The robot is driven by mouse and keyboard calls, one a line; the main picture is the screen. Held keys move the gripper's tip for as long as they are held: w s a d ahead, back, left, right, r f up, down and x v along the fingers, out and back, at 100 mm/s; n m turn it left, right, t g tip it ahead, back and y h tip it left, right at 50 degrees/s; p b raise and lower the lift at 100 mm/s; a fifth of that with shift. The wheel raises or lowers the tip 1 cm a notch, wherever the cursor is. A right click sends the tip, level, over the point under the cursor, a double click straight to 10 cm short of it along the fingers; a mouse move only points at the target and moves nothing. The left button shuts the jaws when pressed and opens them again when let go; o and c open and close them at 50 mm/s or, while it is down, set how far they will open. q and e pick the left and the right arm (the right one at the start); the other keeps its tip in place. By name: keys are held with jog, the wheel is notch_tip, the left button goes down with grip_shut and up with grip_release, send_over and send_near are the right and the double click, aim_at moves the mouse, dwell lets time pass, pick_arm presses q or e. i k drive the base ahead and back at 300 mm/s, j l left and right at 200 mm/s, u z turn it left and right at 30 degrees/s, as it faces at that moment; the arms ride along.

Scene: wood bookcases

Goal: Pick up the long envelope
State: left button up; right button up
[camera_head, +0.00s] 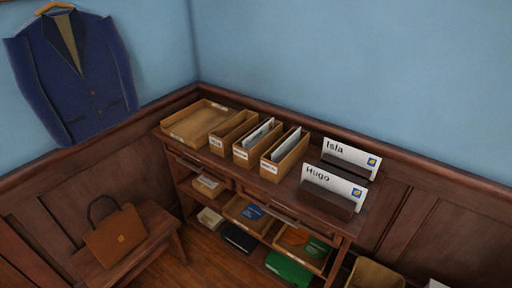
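Two long white envelopes stand upright in dark holders on the right part of the wooden cabinet's top (305,185). The nearer envelope (335,186) reads "Hugo" and the one behind it (350,158) reads "Isla". Each has a blue and yellow stamp mark at its right end, and the holders hide their lower edges. More white envelopes stand in the middle file box (243,158) and the right file box (271,171). I cannot tell which envelope the task means. Neither of my grippers is in view.
An open wooden tray (191,125) and a narrow file box (217,147) are on the left of the cabinet top. Lower shelves hold trays and a green item (289,268). A brown bag (115,238) sits on a bench (150,238). A blue jacket (72,85) hangs on the wall.

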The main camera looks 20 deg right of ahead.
aim_at(364, 159)
jog(key=k+l, duration=0.15)
jog(key=l, duration=0.2)
jog(key=k+l+z, duration=0.1)
jog(key=l, duration=0.25)
jog(key=k+l+z, duration=0.1)
jog(key=l, duration=0.25)
jog(key=k+l, duration=0.2)
jog(key=l, duration=0.15)
